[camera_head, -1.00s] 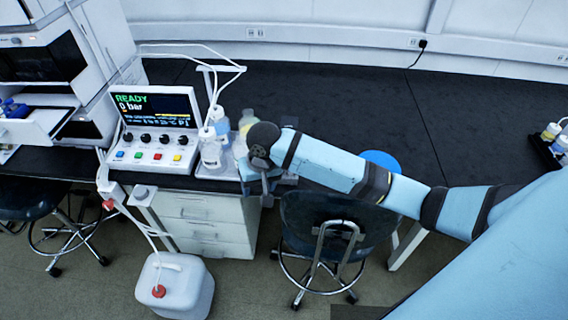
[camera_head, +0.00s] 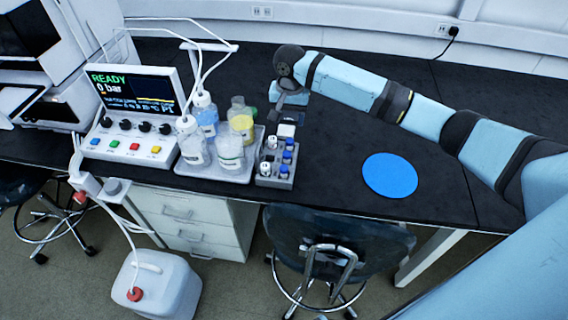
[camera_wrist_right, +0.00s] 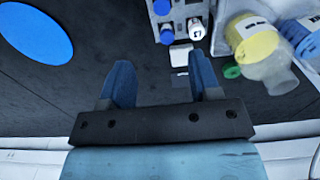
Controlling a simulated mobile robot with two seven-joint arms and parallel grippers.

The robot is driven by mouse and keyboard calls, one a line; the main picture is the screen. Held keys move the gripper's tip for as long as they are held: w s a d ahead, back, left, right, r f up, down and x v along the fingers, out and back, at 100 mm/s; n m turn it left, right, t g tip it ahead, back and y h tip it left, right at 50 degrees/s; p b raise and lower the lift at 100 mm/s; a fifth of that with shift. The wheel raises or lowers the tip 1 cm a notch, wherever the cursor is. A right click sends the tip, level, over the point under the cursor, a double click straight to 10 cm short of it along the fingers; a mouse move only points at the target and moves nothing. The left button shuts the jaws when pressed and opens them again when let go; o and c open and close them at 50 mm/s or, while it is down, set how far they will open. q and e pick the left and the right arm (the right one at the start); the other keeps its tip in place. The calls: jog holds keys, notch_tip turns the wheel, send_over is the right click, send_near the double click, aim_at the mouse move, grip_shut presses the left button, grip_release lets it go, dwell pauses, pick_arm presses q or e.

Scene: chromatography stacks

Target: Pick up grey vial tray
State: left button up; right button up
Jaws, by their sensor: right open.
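The grey vial tray (camera_head: 276,181) stands on the black bench, right of the bottle tray, and holds several vials with blue and white caps. It also shows at the top of the right wrist view (camera_wrist_right: 180,13). My right gripper (camera_head: 289,112) is behind the vial tray, on its wall side. A small white piece (camera_wrist_right: 179,57) shows near the tray's end, beyond the fingers. My left gripper is out of view.
A light tray (camera_head: 211,172) with several bottles stands close on the vial tray's left. A control box (camera_head: 137,115) reading READY stands further left. A blue disc (camera_head: 390,175) lies on the bench to the right. The bench between disc and vial tray is clear.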

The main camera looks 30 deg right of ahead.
aim_at(287, 153)
jog(key=f, duration=1.3)
jog(key=shift+s+a+f, duration=0.1)
jog(key=shift+a+f, duration=0.15)
jog(key=shift+a, duration=0.1)
jog(key=shift+r, duration=0.1)
grip_shut()
